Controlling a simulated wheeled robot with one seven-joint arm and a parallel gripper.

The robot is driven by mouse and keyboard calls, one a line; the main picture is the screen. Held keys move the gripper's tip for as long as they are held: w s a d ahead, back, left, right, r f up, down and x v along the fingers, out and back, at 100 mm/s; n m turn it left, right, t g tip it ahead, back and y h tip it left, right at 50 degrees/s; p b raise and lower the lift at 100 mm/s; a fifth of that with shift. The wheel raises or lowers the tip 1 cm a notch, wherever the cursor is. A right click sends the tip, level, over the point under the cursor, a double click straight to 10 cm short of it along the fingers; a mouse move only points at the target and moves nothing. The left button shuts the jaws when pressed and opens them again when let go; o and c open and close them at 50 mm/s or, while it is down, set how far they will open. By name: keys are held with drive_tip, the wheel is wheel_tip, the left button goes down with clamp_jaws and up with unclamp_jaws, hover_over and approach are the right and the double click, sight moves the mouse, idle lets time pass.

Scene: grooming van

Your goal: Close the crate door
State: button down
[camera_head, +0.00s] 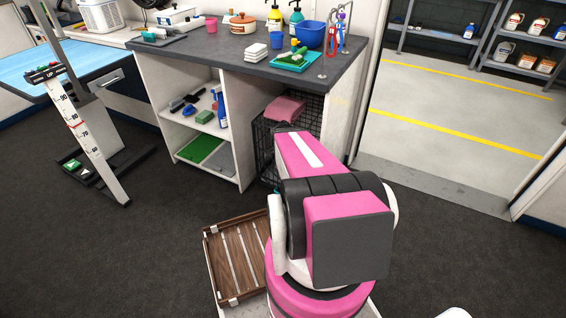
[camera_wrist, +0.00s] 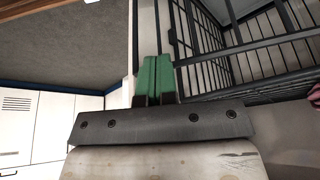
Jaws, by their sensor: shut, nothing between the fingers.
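The black wire crate (camera_head: 262,142) stands in the right bay under the counter, with folded pink cloth (camera_head: 285,109) at its top. My pink and white arm hides much of its front in the head view. The wrist view shows dark crate bars (camera_wrist: 237,68) close up at the upper right, some crossing at a slant. I cannot tell clearly which bars belong to the door or how far it stands open. My gripper (camera_wrist: 153,62) has green fingers that are together and empty, beside the bars at their left. It is hidden in the head view.
The grey counter (camera_head: 232,52) above the crate holds bottles, a blue bin and a green tray. A wooden slatted tray (camera_head: 238,258) is beside my base. Open shelves (camera_head: 205,118) flank the crate at the left. Dark floor (camera_head: 130,240) is clear at the left.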

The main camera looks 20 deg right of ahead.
drive_tip(key=w+d, duration=0.3)
drive_tip(key=d, duration=0.5)
drive_tip(key=shift+w+d, duration=0.3)
drive_tip(key=shift+d, duration=0.05)
drive_tip(key=shift+s, duration=0.1)
